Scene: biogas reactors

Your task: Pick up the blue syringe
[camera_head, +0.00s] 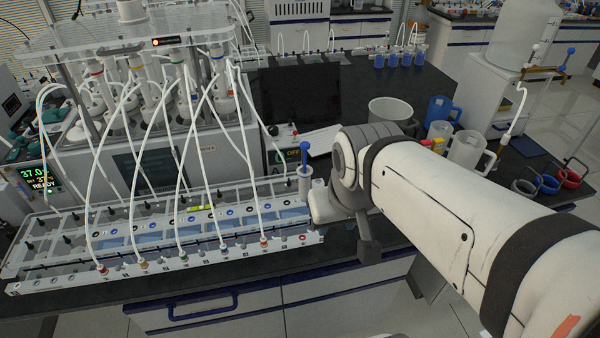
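A syringe with a blue plunger (305,152) stands upright near the right end of the long white rack (170,262). Its pale barrel shows below the blue top. The end of my arm, with my gripper (313,203), is right beside the lower part of the syringe, on its right. The gripper's fingers are not clearly visible, so I cannot tell whether they touch the syringe or are open or shut.
Reactors (130,95) with many white tubes stand behind the rack. A dark screen (300,95) stands behind the syringe. To the right are a white pot (391,112), a blue jug (440,112) and clear jugs (466,150). The dark bench front edge runs below the rack.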

